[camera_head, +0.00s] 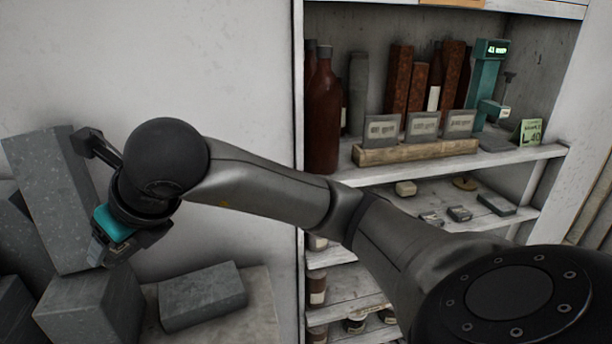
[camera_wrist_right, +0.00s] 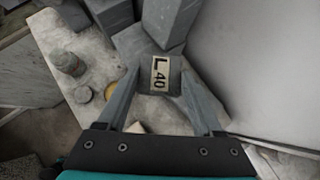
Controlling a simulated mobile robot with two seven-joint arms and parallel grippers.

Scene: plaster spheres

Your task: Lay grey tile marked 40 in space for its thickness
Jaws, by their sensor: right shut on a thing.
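In the right wrist view the grey tile marked 40 (camera_wrist_right: 174,84) sits between the fingers of my right gripper (camera_wrist_right: 160,76), its pale label reading L 40. The gripper is shut on it. In the head view my right gripper (camera_head: 104,246) is at the left, among grey blocks; the tile cannot be made out there. Three grey plaques, left (camera_head: 381,131), middle (camera_head: 423,126) and right (camera_head: 460,124), stand at a wooden rack (camera_head: 420,151) on the shelf; their writing is too small to read. My left gripper is not in view.
A teal device (camera_head: 486,75) with a lit display and a green card (camera_head: 531,132) marked L40 stand right of the rack. Brown bottles (camera_head: 324,115) stand left of it. Small pieces lie on the shelf below. Grey blocks (camera_head: 203,295) crowd the lower left.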

